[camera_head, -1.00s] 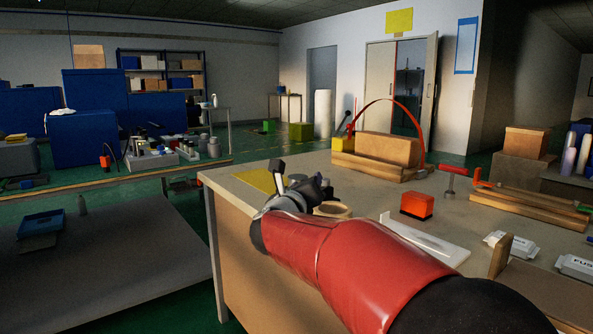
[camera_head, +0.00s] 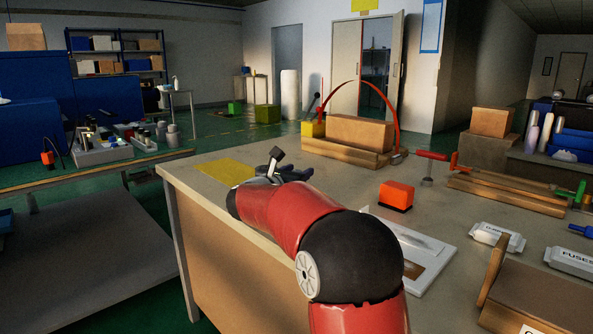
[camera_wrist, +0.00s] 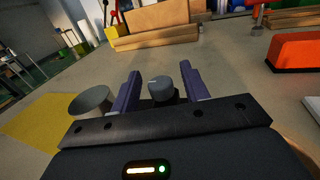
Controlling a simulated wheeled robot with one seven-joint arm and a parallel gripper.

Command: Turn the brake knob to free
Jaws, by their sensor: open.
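In the wrist view a small grey knob (camera_wrist: 160,88) with a pale mark on its face sits between the two purple fingers of my gripper (camera_wrist: 160,78). The fingers are open, one on each side of it. I cannot tell whether either touches it. The knob's lower part is hidden behind the gripper body. In the head view my gripper (camera_head: 291,173) is low over the bench, near the yellow patch. The knob cannot be made out clearly there.
A grey round part (camera_wrist: 90,101) stands left of my gripper, by the yellow patch (camera_wrist: 45,125). On the bench (camera_head: 222,205), an orange-red block (camera_head: 397,195) and a white plate (camera_head: 440,250) lie to the right. A wooden fixture with a cardboard box (camera_head: 360,132) stands behind.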

